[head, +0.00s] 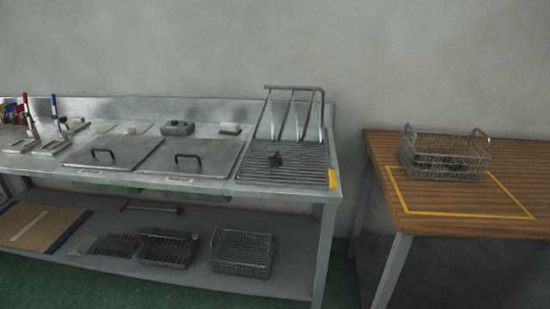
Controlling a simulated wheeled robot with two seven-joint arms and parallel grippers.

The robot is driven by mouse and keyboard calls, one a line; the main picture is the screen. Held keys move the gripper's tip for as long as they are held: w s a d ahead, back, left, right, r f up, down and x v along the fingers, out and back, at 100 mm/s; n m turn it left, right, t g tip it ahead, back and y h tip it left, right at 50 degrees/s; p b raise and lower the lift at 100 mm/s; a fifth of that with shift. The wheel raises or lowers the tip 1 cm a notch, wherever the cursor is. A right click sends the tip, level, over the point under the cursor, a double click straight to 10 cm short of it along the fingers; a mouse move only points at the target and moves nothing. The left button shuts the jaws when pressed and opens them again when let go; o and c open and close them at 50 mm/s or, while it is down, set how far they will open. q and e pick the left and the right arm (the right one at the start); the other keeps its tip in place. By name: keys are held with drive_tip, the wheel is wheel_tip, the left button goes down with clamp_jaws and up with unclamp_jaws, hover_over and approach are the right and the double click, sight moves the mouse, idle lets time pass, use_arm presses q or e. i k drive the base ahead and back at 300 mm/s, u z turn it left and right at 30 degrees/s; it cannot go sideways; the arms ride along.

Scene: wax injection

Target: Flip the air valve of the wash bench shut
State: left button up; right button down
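The steel wash bench (215,181) runs along the wall from the left edge to the middle of the head view. At its far left, two upright handles stand over pale flat bases, one with a red part (27,113) and one with a blue part (54,104). I cannot tell whether either is the air valve, or whether it is open or shut. No other part is clearly a valve. Neither of my grippers is in view.
The lower shelf (205,275) holds trays and a wire basket (241,252). A wooden table (455,222) with another wire basket (445,155) stands right, beyond a narrow gap.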

sight(332, 171)
drive_tip(key=z, duration=0.6)
drive_tip(key=i, duration=0.8)
drive_tip(key=z, duration=0.3)
